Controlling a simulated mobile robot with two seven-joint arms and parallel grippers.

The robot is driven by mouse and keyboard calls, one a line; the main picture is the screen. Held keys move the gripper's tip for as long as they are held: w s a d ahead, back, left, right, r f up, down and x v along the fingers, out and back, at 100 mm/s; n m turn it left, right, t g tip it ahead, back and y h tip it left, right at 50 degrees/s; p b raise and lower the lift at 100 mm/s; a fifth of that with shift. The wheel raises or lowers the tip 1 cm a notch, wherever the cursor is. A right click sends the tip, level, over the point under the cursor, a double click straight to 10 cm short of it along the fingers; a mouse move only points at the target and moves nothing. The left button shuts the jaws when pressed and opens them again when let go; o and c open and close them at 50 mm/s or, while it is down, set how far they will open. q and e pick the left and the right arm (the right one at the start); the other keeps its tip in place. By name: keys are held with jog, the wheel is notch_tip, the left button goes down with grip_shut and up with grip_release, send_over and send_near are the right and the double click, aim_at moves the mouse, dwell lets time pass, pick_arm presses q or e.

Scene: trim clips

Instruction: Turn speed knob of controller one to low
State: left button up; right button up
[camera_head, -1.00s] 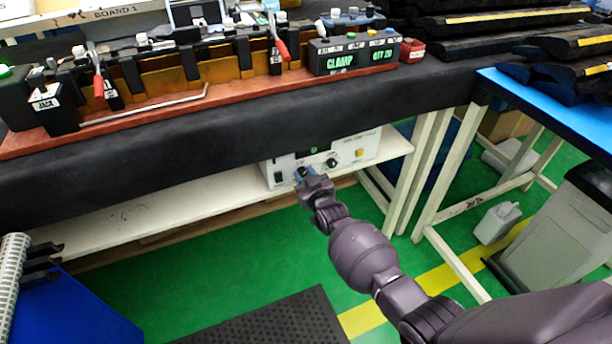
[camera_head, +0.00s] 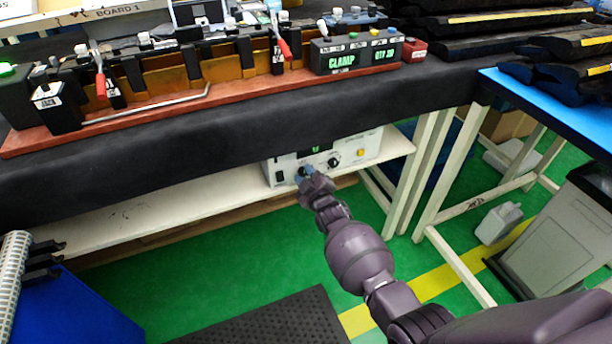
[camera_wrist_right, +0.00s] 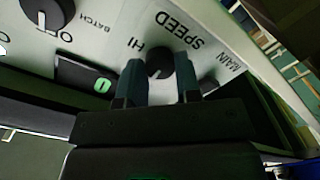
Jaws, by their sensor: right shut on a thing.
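The controller (camera_head: 284,166) is a white box with a small green display, standing on the shelf under the black-covered bench. My right gripper (camera_head: 306,173) is at the left part of its front panel. In the right wrist view, the black speed knob (camera_wrist_right: 160,62) sits beside the printed words SPEED and HI. The right gripper's two fingers (camera_wrist_right: 160,80) are on either side of this knob, shut on it. In the head view the gripper hides the knob. The knob's pointer cannot be made out. My left gripper is not in view.
A second black knob (camera_head: 333,162), marked BATCH in the wrist view, and a yellow button (camera_head: 361,153) are on the same panel. The bench's front edge (camera_head: 200,145) overhangs the shelf (camera_head: 150,212). Table legs (camera_head: 425,165) stand right of the controller.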

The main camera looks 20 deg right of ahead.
dwell(0.4)
jog(key=o, duration=0.9)
jog(key=shift+o, duration=0.2)
jog(key=shift+s, duration=0.15)
jog(key=shift+s+r, duration=0.1)
jog(key=shift+s, duration=0.1)
jog(key=s+p, duration=0.3)
jog(key=s, duration=0.7)
jog(key=shift+d, duration=0.15)
jog(key=shift+r, duration=0.1)
